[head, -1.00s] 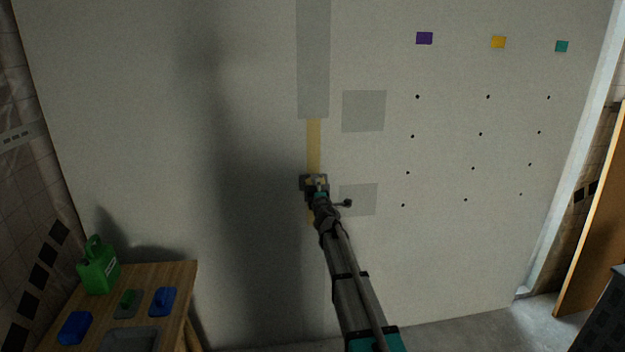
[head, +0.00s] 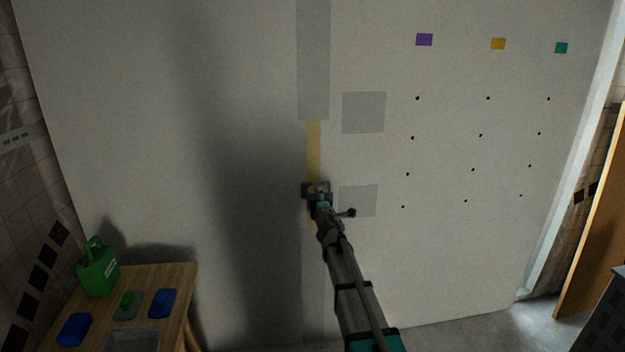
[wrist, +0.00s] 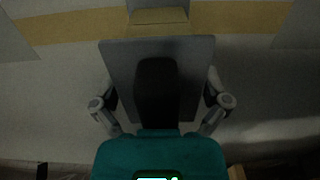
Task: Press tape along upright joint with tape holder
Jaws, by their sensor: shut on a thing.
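The tape holder (head: 308,189) is a grey plate with a dark handle, held against the wall at the upright joint. In the wrist view the plate (wrist: 198,60) spans the middle, with the black handle between my fingers. My gripper (head: 321,204) is shut on the handle; it also shows in the wrist view (wrist: 158,103). A yellow tape strip (head: 314,148) runs up the joint above the holder, and a short bit shows below. In the wrist view the yellow band (wrist: 70,27) crosses behind the plate. The holder hides whether it touches the tape.
A wide grey strip (head: 313,60) covers the joint higher up. Two grey patches (head: 363,112) lie right of the tape, with several dark dots and coloured squares farther right. A wooden bench (head: 182,279) with a green can (head: 98,272) and blue items stands lower left.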

